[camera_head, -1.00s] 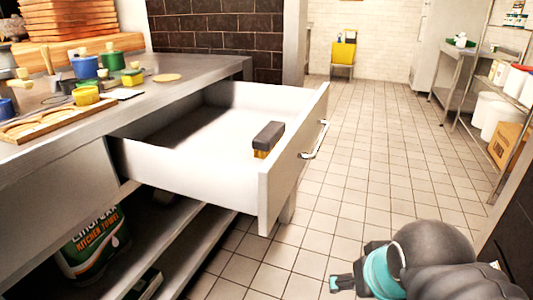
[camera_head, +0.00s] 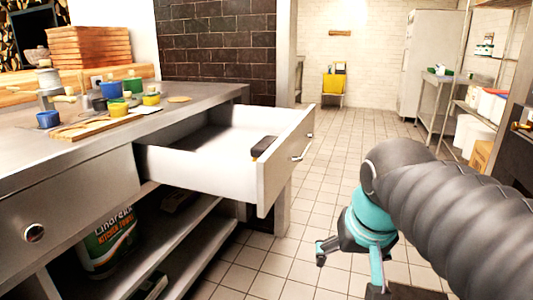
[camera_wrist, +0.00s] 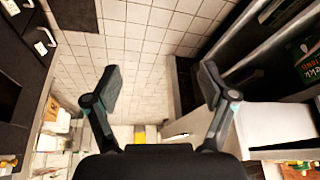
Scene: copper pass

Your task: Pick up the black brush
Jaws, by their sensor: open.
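The black brush (camera_head: 263,147) lies in the open white drawer (camera_head: 213,165), near its front panel. Its dark top shows, with a thin yellowish strip below it. My gripper (camera_head: 347,268) is in front of and to the right of the drawer, over the tiled floor, apart from the brush. In the wrist view my gripper (camera_wrist: 162,88) has its two fingers spread wide with nothing between them. The drawer (camera_wrist: 282,125) shows at the right of the wrist view; I cannot make out the brush there.
The steel counter (camera_head: 205,95) holds several coloured cups and a wooden board (camera_head: 95,128). A large labelled can (camera_head: 108,245) stands on the shelf below. Shelving and a steel table (camera_head: 437,95) line the right side. The tiled floor (camera_head: 350,135) between is clear.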

